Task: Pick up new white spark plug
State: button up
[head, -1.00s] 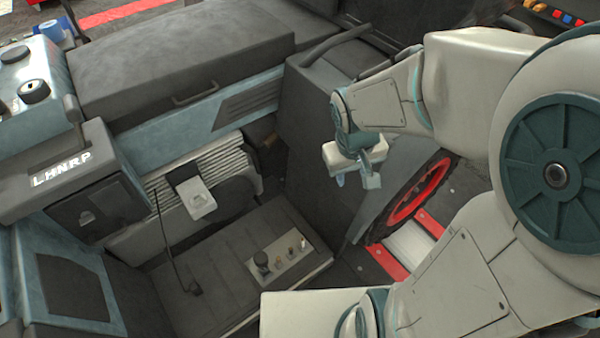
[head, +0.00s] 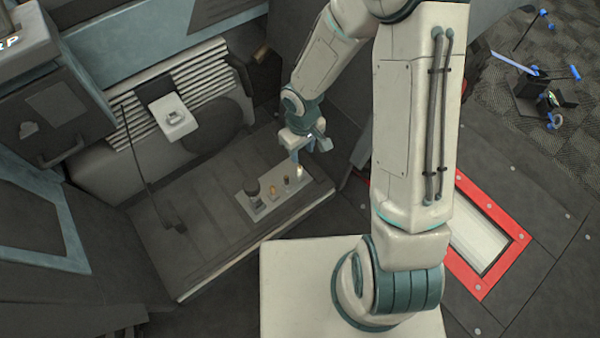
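A small light plate (head: 248,208) holds a short row of small upright parts on the dark ribbed deck. The part at its right end, nearest my gripper, is pale with a bright top and looks like the white spark plug (head: 300,172). My gripper (head: 308,151) is just above this end of the row, pointing down. Its two fingers are apart, with nothing visible between them. The fingertips look close to the spark plug's top, but I cannot tell whether they touch it.
A black knob-like part (head: 252,187), an orange-brown part (head: 273,191) and a darker part (head: 286,181) stand beside the plug. A thin black rod (head: 145,170) rises at the left. A grey ribbed engine block (head: 190,85) stands behind. The front deck is clear.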

aim_at(300, 166)
notch_tip(300, 166, down, 4)
jog(key=shift+r+b, duration=0.2)
jog(key=shift+b, duration=0.3)
jog(key=f+b, duration=0.2)
jog(key=f, duration=0.1)
jog(key=f+b, duration=0.1)
jog(key=f, duration=0.1)
jog(key=shift+s+a, duration=0.2)
jog(key=shift+a, duration=0.15)
jog(key=shift+c, duration=0.2)
grip_shut()
